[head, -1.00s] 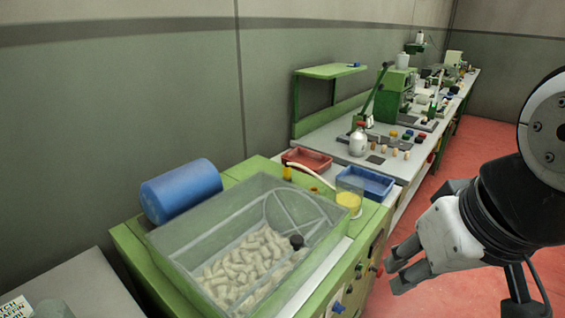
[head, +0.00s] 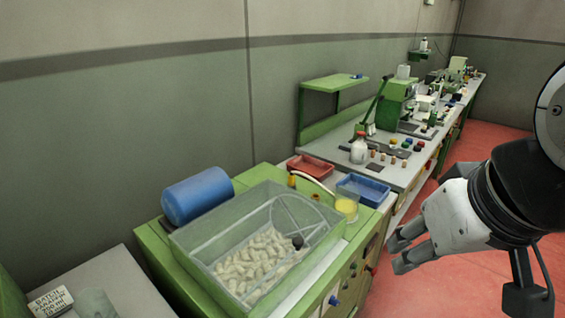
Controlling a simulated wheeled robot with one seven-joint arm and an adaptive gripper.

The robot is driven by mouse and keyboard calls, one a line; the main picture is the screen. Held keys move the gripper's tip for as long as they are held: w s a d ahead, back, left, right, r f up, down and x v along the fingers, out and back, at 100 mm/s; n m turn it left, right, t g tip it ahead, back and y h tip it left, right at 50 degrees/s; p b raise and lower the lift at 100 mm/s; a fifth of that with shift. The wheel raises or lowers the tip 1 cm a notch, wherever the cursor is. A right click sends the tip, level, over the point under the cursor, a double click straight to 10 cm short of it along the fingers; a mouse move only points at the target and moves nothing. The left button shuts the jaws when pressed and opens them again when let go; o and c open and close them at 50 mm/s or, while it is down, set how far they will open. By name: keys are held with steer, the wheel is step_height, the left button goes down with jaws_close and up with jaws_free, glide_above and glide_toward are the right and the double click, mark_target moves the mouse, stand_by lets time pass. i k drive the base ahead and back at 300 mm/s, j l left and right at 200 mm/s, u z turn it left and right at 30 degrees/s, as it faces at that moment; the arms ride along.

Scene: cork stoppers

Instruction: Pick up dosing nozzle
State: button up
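A pale curved hose (head: 312,182) rises from a small orange-brown fitting (head: 291,181) on the green machine (head: 262,178), behind its clear-walled hopper (head: 187,251). It arches toward a cup of yellow liquid (head: 347,207). This may be the dosing nozzle, but its tip is too small to make out. My gripper (head: 399,252) is at the right, over the red floor in the picture and apart from the machine. Its fingers are spread with a gap between them and hold nothing.
The hopper holds many pale corks, with a dark knob (head: 297,242) near its right side. A blue cylinder (head: 197,195) lies at the machine's back left. Red (head: 311,167) and blue (head: 363,188) trays stand behind. A long bench (head: 378,146) recedes along the wall. Red floor (head: 497,140) is clear at right.

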mark_target(291, 178)
steer(key=i+l+u, duration=0.1)
steer(key=u, duration=0.3)
steer(key=l+u, duration=0.2)
steer(key=u, duration=0.25)
steer(key=i+l+u, duration=0.2)
steer(key=l, duration=0.4)
steer(key=l+u, duration=0.2)
steer(key=l, duration=0.45)
steer(key=i+l+u, duration=0.1)
steer(key=l+u, duration=0.15)
steer(key=l, duration=1.6)
